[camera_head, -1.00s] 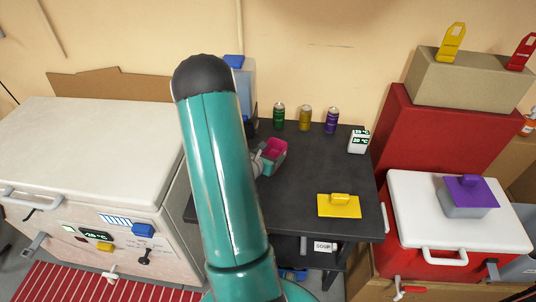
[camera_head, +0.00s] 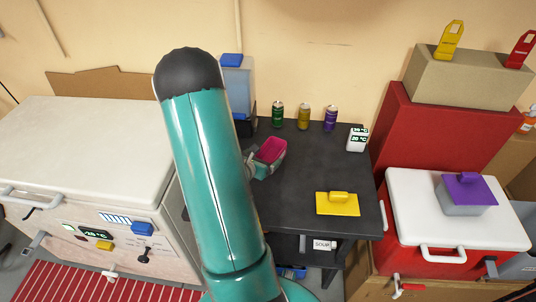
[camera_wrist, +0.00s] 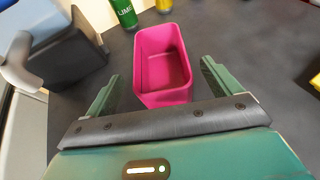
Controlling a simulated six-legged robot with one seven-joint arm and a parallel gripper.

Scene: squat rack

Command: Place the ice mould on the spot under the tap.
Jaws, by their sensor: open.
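The ice mould seems to be the open, empty pink tub (camera_head: 270,149) on the left part of the dark table (camera_head: 300,175). In the wrist view the pink tub (camera_wrist: 163,60) stands upright between the fingers of my gripper (camera_wrist: 160,88). The fingers are open, with a gap on each side of the tub. In the head view my gripper (camera_head: 262,164) is at the tub, partly hidden behind my arm. A blue-lidded dispenser (camera_head: 237,85) stands behind and left of the tub.
Green (camera_head: 277,115), gold (camera_head: 304,117) and purple (camera_head: 330,119) cans stand along the back. A white display box (camera_head: 357,138) and yellow lid (camera_head: 338,203) are to the right. A white freezer (camera_head: 85,150) borders the table's left, a red cooler (camera_head: 440,235) its right.

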